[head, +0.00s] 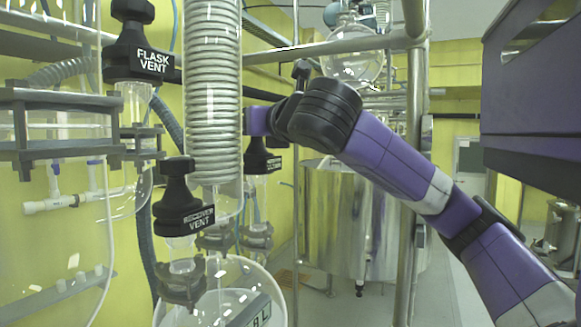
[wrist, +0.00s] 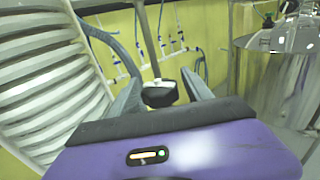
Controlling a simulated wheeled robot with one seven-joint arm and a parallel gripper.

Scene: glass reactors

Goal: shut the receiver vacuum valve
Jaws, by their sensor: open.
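A black valve knob (head: 262,160) stands behind and to the right of the coiled glass condenser in the head view. Its label is partly covered and too small to read surely, so I cannot confirm that it is the receiver vacuum valve. My gripper (head: 258,122) is just above this knob in the head view, its fingers not clearly seen. In the wrist view my gripper (wrist: 161,82) is open, with one finger on each side of a black knob (wrist: 160,95). The knob lies beyond the fingers' near parts; I see no clear contact.
The coiled condenser (head: 213,90) stands close left of my gripper. Other black knobs, flask vent (head: 140,45) and receiver vent (head: 182,205), stand to the left. A steel vessel (head: 345,215) and metal posts stand behind my arm. Tubing (wrist: 115,48) runs along the yellow wall.

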